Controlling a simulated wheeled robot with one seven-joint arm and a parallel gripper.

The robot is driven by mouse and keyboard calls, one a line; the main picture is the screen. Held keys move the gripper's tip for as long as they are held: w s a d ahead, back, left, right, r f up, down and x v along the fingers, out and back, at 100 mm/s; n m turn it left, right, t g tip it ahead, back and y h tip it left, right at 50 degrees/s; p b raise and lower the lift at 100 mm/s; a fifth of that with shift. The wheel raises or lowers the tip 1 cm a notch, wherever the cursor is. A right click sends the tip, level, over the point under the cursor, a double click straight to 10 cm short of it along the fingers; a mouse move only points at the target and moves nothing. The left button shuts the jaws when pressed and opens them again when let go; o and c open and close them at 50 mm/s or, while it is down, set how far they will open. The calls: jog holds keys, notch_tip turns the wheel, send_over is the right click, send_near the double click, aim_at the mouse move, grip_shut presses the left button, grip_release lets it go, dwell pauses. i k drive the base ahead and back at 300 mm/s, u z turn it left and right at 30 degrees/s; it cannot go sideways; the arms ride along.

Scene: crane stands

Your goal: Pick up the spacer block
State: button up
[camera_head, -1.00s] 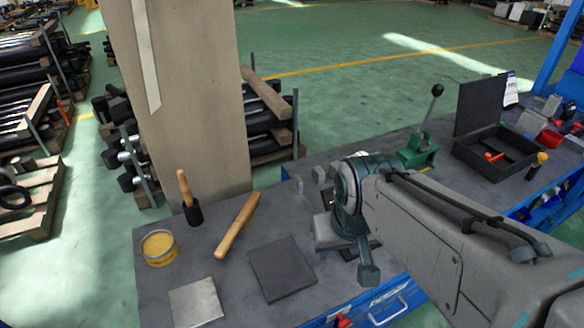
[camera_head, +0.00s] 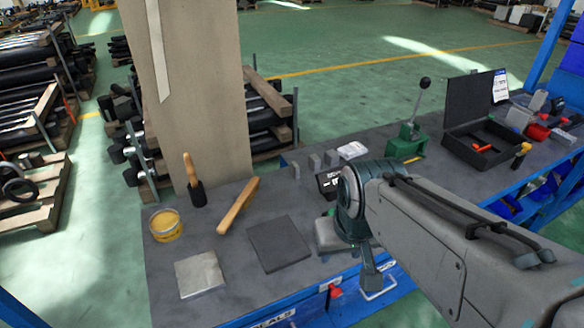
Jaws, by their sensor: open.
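Small grey blocks stand in a row at the back edge of the bench, just left of my wrist: a left one (camera_head: 295,169), a middle one (camera_head: 315,161) and a right one (camera_head: 331,158). I cannot tell which of them is the spacer block. My arm reaches in from the lower right. My gripper (camera_head: 369,282) hangs at its end over the bench's front edge, in front of the blocks and apart from them. It is open, with nothing seen in it. Its fingers are hard to make out, and my wrist hides part of the bench.
On the left of the bench (camera_head: 223,232) are a yellow tin (camera_head: 166,225), a brush (camera_head: 194,185), a wooden handle (camera_head: 238,206), a metal plate (camera_head: 200,274) and a dark pad (camera_head: 279,244). A green lever tool (camera_head: 405,143) and an open black case (camera_head: 486,147) are right.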

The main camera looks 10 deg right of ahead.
aim_at(294, 169)
jog(key=u, duration=0.05)
jog(key=k, duration=1.25)
jog(key=z, duration=0.75)
jog(key=i, duration=1.6)
jog(key=u, duration=0.7)
